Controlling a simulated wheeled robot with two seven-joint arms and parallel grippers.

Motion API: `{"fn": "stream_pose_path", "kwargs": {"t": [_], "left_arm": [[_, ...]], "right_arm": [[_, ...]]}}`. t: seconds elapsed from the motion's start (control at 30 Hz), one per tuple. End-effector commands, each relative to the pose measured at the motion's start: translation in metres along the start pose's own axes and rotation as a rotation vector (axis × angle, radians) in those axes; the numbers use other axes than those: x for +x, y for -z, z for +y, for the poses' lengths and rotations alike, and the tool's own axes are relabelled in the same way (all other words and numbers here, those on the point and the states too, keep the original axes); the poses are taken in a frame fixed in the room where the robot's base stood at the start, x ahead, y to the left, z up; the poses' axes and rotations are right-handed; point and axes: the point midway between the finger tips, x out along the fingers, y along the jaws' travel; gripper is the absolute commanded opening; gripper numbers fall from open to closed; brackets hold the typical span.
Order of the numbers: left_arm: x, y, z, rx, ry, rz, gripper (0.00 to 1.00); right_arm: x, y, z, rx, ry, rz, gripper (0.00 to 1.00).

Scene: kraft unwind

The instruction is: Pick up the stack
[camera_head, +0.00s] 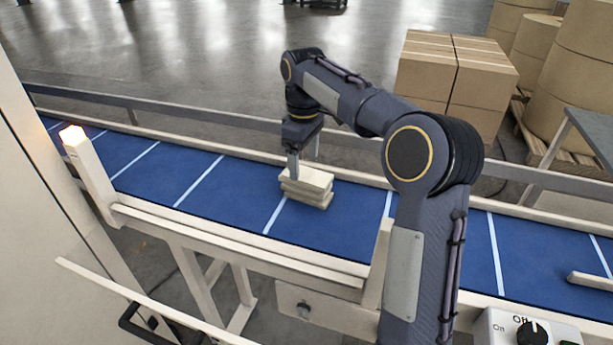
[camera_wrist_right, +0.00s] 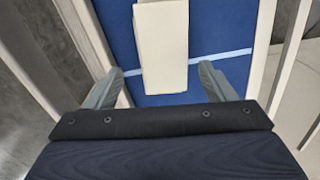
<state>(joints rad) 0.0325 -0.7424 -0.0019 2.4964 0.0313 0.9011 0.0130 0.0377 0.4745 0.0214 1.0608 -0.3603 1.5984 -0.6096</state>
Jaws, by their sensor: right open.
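The stack (camera_head: 307,187) is a small pile of flat, cream-coloured pieces lying on the blue conveyor belt (camera_head: 232,200), near one of its white cross lines. In the right wrist view the stack (camera_wrist_right: 162,45) shows from above as a pale rectangle between and beyond the two fingers. My right gripper (camera_head: 303,163) points down at the stack in the head view, one finger overlapping its far left part. In the right wrist view the right gripper (camera_wrist_right: 161,78) is open, with a gap on each side of the stack. My left gripper is not in view.
Pale rails edge the belt on both sides. A control box with an Off/On knob (camera_head: 532,331) is at the lower right. Brown cartons (camera_head: 455,75) and large paper rolls (camera_head: 570,85) stand behind.

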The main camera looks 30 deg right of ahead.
Motion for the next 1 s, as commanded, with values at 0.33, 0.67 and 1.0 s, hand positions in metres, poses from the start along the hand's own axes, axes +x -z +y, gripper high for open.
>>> {"fn": "stream_pose_path", "kwargs": {"t": [0.33,0.67,1.0], "left_arm": [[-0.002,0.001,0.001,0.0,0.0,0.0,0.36],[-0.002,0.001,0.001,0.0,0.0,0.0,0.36],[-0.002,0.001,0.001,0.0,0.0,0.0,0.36]], "right_arm": [[0.045,-0.005,0.001,0.001,0.003,-0.003,0.76],[0.069,-0.005,0.001,0.002,0.0,0.002,0.76],[0.068,-0.005,0.001,0.001,0.0,0.001,0.48]]}}
